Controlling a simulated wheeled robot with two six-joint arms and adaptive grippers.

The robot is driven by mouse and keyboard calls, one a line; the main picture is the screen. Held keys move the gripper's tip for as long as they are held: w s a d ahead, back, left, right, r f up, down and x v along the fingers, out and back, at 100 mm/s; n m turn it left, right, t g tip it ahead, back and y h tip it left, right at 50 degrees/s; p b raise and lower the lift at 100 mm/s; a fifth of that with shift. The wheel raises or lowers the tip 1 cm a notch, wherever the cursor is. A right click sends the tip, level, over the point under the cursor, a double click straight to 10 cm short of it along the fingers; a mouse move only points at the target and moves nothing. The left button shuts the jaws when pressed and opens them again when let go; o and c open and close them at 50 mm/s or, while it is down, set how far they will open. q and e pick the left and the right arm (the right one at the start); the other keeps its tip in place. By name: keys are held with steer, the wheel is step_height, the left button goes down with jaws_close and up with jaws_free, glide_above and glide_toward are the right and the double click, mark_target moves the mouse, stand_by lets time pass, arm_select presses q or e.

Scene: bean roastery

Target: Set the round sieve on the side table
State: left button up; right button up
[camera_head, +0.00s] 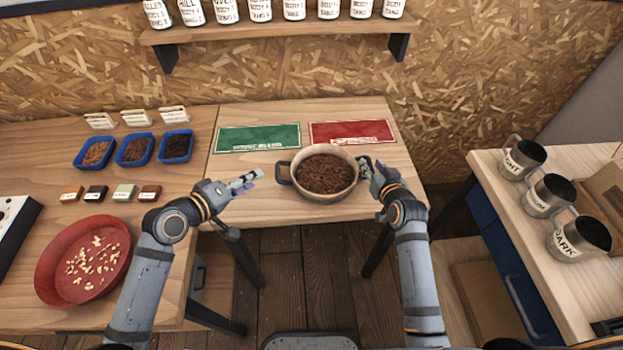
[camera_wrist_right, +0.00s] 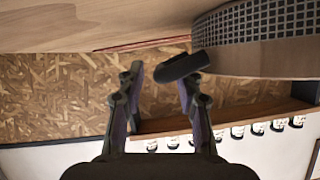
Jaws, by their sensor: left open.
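The round sieve (camera_head: 349,186), filled with dark brown beans, sits level on the middle wooden table near its front edge. It has a dark handle on each side. Its mesh side (camera_wrist_right: 265,22) and one dark handle (camera_wrist_right: 182,65) show in the right wrist view. My left gripper (camera_head: 247,180) is open and empty, left of the left handle and apart from it. My right gripper (camera_head: 368,170) is at the right handle. In the right wrist view its fingers (camera_wrist_right: 160,85) are spread, with the handle near the tip of one; I cannot tell whether they touch.
A green mat (camera_head: 258,138) and a red mat (camera_head: 350,132) lie behind the sieve. The left table holds a red bowl (camera_head: 60,250), blue trays (camera_head: 135,150) and colour blocks. Several metal jugs (camera_head: 548,195) stand on the right cabinet. A jar shelf (camera_head: 275,31) hangs above.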

steer(key=v, duration=1.1)
steer(key=shift+s, duration=0.15)
